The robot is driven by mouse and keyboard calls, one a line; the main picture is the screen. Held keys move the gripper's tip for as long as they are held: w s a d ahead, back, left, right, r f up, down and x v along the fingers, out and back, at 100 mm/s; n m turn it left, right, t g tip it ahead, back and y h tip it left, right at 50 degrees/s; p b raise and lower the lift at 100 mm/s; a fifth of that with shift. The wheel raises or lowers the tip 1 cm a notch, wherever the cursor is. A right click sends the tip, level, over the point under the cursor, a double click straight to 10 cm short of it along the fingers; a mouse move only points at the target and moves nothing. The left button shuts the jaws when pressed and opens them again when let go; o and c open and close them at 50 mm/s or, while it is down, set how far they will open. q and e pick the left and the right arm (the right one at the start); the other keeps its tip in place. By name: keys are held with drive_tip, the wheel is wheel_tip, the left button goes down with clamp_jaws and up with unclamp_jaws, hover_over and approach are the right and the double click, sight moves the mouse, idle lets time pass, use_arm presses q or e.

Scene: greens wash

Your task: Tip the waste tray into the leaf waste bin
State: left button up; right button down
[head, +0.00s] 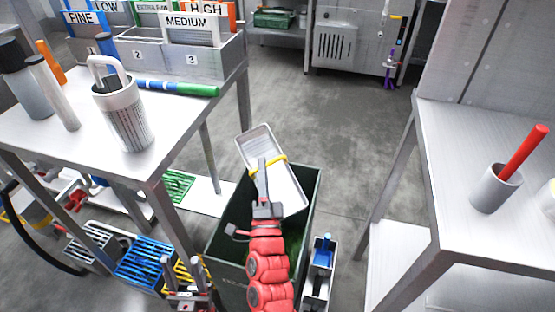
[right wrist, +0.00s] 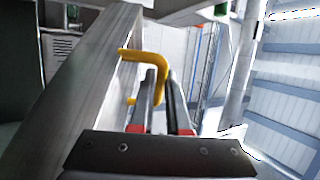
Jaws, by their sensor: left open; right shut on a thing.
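The waste tray (head: 287,187) is a pale grey metal tray with a yellow handle. It is tilted over the dark green leaf waste bin (head: 312,192), and no leaves show on its visible inner face. My right gripper (head: 262,178) is shut on the yellow handle; in the right wrist view the handle (right wrist: 150,60) passes at the fingers, with the tray's metal side (right wrist: 85,85) to the left. Some green shows inside the bin, partly hidden by my right arm.
A narrow caddy (head: 320,272) stands right of the bin. A right table (head: 450,165) holds a cup (head: 495,190). The floor behind is clear.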

drive_tip(key=shift+s+r, duration=0.1)
drive_tip(key=shift+r, duration=0.1)
drive_tip(key=g+p, duration=0.3)
drive_tip(key=p, duration=0.5)
drive_tip(key=shift+n+p, duration=0.3)
drive_tip(key=shift+p, duration=0.05)
idle(0.6)
drive_tip(key=shift+d, duration=0.1)
idle(0.4)
